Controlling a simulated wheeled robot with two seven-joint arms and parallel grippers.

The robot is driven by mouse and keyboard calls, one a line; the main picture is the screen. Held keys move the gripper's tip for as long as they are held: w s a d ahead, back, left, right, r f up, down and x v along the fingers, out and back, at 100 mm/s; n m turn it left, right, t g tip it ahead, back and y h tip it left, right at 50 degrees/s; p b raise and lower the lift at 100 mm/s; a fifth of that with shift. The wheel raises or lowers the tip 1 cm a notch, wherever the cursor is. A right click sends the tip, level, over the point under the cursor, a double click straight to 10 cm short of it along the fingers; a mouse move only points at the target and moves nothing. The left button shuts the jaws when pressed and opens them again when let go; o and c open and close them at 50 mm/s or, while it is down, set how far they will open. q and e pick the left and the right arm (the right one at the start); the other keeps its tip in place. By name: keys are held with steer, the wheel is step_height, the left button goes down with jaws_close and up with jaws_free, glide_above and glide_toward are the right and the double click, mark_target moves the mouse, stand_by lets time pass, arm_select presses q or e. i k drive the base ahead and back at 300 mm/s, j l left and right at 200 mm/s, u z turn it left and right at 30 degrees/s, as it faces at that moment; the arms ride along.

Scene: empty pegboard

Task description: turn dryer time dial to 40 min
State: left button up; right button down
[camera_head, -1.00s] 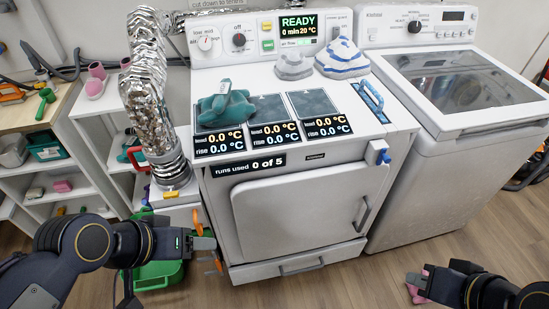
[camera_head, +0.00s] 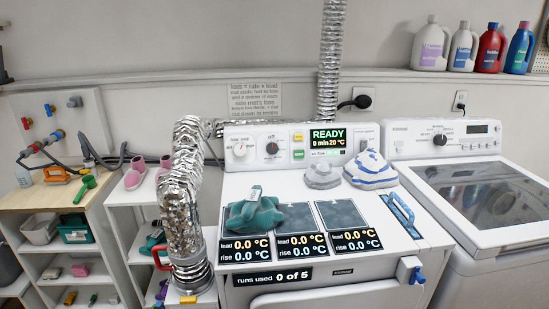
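The dryer (camera_head: 385,262) stands in the middle, its control panel along the back. A white dial (camera_head: 240,149) sits at the panel's left under small heat labels. A black-centred dial (camera_head: 272,149) is to its right; its marks are too small to read. The display (camera_head: 327,140) shows READY, 0 min, 20 °C. Yellow and green buttons (camera_head: 298,146) sit between dial and display. Neither of my grippers is in view.
A teal cloth bundle (camera_head: 254,212) lies on the left dark pad of the dryer top. Grey cloth (camera_head: 322,175) and blue-striped cloth (camera_head: 369,169) lie near the panel. A foil duct (camera_head: 183,215) rises at the left. A washer (camera_head: 470,185) stands at right.

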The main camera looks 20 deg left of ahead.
mark_target(272, 149)
steer(key=u, duration=0.65)
steer(key=i+j+u, duration=0.1)
steer(key=i+u, duration=0.4)
steer(key=u, duration=0.2)
steer(key=i+u, duration=0.35)
steer(key=k+j, duration=0.05)
steer(key=k, duration=0.05)
